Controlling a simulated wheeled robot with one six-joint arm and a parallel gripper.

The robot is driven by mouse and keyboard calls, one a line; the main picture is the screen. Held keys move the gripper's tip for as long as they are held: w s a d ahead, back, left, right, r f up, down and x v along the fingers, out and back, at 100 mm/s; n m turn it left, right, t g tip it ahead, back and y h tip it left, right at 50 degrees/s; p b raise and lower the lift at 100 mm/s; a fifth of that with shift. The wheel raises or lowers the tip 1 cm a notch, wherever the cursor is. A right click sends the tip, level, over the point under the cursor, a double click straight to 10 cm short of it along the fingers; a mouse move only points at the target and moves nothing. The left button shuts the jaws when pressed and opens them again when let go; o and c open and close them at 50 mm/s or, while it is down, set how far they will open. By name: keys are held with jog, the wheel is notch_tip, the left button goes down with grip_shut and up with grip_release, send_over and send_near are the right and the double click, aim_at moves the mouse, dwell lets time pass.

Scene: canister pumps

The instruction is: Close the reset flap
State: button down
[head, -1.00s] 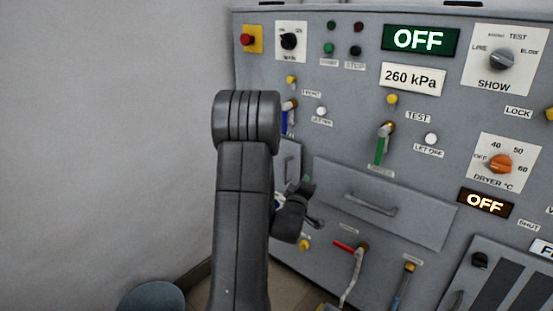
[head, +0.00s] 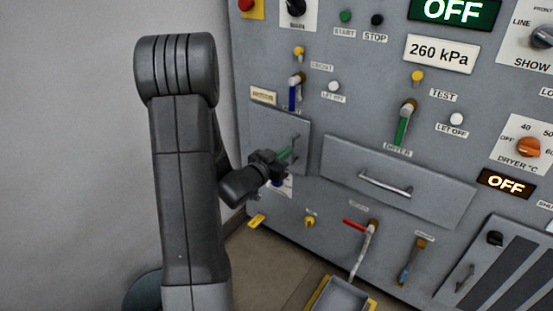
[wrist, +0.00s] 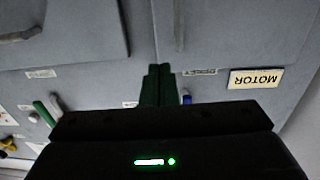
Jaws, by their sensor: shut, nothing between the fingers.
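The small grey door with an upright handle (head: 295,143), at the left of the panel in the head view, looks like the reset flap; I read no reset label on it. It lies nearly flat along the panel, but I cannot tell whether it is fully flush. My gripper (head: 286,154) is shut and empty, its green fingertips in front of the door's lower right part, close to the handle. I cannot tell whether they touch. In the wrist view, the fingers (wrist: 157,86) point at the panel; the door (wrist: 225,30) is upside down at upper right.
A wide drawer front (head: 430,195) lies right of the door. A blue-handled valve (head: 293,95) sits above it, beside a MOTOR label (wrist: 256,78). A red-handled tap (head: 371,228) stands over a tray (head: 345,296) below. The grey wall is at left.

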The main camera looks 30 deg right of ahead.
aim_at(306, 137)
jog(key=b+x, duration=0.1)
jog(key=x, duration=0.7)
jog(key=shift+f, duration=0.1)
jog(key=shift+w+d, duration=0.1)
